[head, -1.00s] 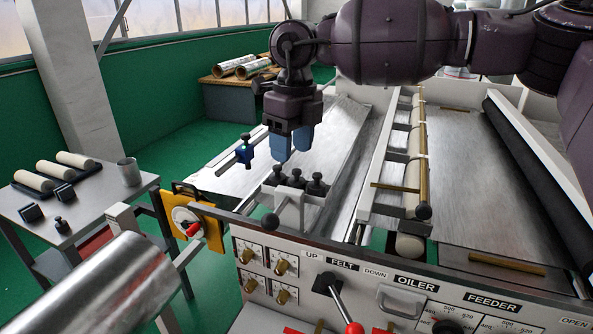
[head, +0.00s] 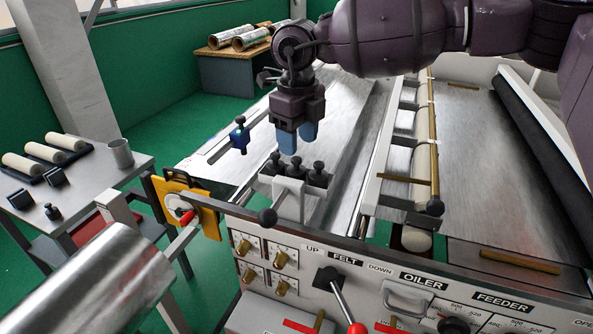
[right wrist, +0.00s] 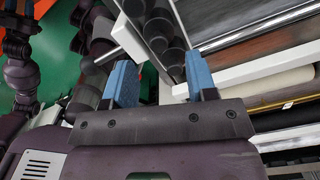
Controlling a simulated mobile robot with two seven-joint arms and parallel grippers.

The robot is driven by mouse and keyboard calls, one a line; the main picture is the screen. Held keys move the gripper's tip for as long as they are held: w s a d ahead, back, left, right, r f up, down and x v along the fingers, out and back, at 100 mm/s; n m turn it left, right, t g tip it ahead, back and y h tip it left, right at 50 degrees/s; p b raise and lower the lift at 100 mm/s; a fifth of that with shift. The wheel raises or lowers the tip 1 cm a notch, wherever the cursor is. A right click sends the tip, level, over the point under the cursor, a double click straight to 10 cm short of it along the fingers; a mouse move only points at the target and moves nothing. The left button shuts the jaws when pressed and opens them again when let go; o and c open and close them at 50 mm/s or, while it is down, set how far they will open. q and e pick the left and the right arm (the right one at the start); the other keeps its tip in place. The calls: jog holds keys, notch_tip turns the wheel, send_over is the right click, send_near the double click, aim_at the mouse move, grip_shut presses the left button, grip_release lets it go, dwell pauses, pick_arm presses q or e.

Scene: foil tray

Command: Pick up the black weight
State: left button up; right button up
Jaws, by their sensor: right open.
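Several small black weights (head: 296,172) with knobbed tops stand in a row on a light holder at the machine's near edge. Another black knobbed piece (head: 52,211) stands on the side table at the left. My right gripper (head: 298,142) points down just above and behind the row, its blue fingers apart with nothing between them. In the right wrist view, dark rounded weights (right wrist: 158,32) show beyond the open right gripper (right wrist: 160,80). I cannot tell whether a finger touches any weight. My left gripper is not in view.
A shiny metal roll (head: 95,285) fills the lower left. The side table (head: 100,185) holds cream rollers and a metal cup (head: 121,152). A blue-and-black clamp (head: 239,137) stands left of my gripper. A red-knobbed lever (head: 340,300) rises from the front panel.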

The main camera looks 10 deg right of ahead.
aim_at(296, 158)
jog(key=shift+w+a+f+p, duration=0.1)
jog(key=shift+f+p, duration=0.2)
jog(key=shift+f, duration=0.9)
jog(key=shift+a+f+p, duration=0.1)
jog(key=shift+f+p, duration=0.15)
jog(key=shift+f, duration=0.9)
jog(key=shift+c, duration=0.3)
jog(key=shift+r, duration=0.1)
grip_shut()
